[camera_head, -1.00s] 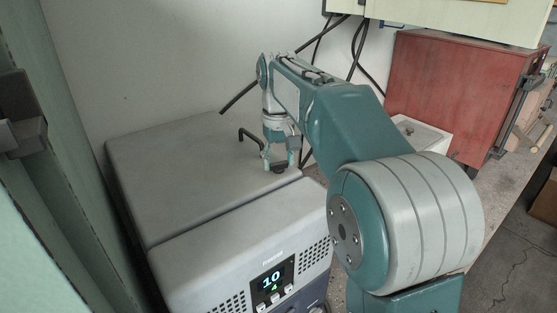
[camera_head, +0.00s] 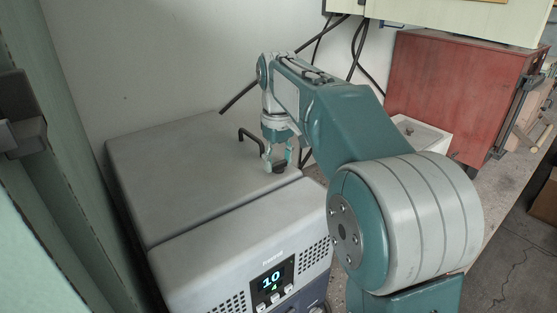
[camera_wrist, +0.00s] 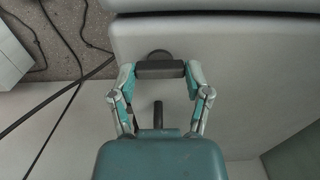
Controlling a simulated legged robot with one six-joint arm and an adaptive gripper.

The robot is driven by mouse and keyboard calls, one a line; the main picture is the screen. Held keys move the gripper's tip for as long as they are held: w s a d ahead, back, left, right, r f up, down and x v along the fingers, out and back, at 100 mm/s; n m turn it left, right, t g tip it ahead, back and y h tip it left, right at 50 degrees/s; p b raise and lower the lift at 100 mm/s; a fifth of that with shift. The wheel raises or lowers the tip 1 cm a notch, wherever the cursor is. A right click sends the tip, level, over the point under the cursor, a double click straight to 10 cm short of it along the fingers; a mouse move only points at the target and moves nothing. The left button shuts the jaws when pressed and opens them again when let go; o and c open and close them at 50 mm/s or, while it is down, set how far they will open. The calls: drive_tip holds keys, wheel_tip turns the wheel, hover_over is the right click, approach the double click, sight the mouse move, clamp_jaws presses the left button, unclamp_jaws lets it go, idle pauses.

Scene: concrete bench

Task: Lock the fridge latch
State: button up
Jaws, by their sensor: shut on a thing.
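The fridge (camera_head: 190,170) is a grey box with a broad flat lid and a front panel with a lit display (camera_head: 272,281) reading 10 and 4. A small dark latch (camera_head: 279,168) sits at the lid's right edge. My gripper (camera_head: 277,163) points down over that edge, its two fingers on either side of the latch. In the wrist view the fingertips of my gripper (camera_wrist: 160,70) are closed on the dark latch bar (camera_wrist: 160,70), with a rounded dark part (camera_wrist: 159,55) just beyond it. The fingers partly hide the latch in the head view.
Black cables (camera_head: 357,45) hang on the wall behind. A red cabinet (camera_head: 445,90) and a white box (camera_head: 422,137) stand to the right. A green upright panel (camera_head: 60,150) borders the left side.

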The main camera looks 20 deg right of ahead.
drive_tip(key=shift+f, duration=0.15)
drive_tip(key=o, duration=1.2)
drive_tip(key=shift+w, duration=0.15)
drive_tip(key=shift+c, duration=0.2)
wheel_tip(320, 180, up, 12)
drive_tip(key=shift+a, duration=0.1)
